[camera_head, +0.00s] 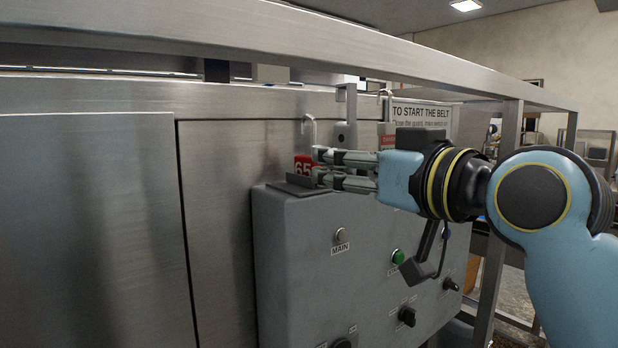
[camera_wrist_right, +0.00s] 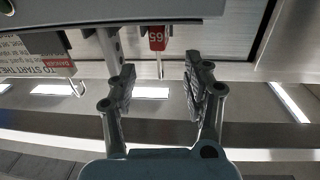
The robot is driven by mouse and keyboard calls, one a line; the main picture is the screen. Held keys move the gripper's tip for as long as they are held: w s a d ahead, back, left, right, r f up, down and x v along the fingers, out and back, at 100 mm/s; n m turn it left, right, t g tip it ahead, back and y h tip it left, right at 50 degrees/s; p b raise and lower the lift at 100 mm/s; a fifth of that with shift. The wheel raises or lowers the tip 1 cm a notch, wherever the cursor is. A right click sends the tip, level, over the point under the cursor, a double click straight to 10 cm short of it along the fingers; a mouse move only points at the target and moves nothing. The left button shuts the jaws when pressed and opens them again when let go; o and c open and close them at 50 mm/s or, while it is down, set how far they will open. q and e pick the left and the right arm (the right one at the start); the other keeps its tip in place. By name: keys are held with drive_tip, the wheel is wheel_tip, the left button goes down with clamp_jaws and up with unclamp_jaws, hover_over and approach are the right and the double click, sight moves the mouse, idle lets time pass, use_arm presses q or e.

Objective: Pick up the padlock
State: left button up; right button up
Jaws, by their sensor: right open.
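The padlock (camera_head: 302,164) is red with a white "65" and a thin metal shackle rising above it. In the head view it stands at the top left edge of the grey control box, behind a small grey lip; its right part is hidden by my fingers. My right gripper (camera_head: 318,166) is open, its fingers pointing left at the padlock. In the right wrist view the padlock (camera_wrist_right: 157,38) appears upside down, beyond and between the open fingertips (camera_wrist_right: 160,68), with nothing between the fingers. I cannot tell the remaining gap. My left gripper is not in view.
The grey control box (camera_head: 300,265) carries a MAIN switch (camera_head: 341,235), a green button (camera_head: 398,256) and black knobs. A sign (camera_head: 420,112) about starting the belt and a red tag (camera_head: 388,141) are behind my wrist. A metal frame rail (camera_head: 400,60) crosses above.

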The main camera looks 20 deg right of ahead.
drive_tip(key=p+x, duration=0.1)
drive_tip(key=x, duration=0.5)
drive_tip(key=shift+d+r+p, duration=0.15)
drive_tip(key=shift+r+p, duration=0.05)
drive_tip(key=shift+p, duration=0.2)
drive_tip(key=shift+w, duration=0.15)
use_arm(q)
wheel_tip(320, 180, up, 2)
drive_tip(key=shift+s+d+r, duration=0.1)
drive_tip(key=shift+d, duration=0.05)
use_arm(e)
clamp_jaws()
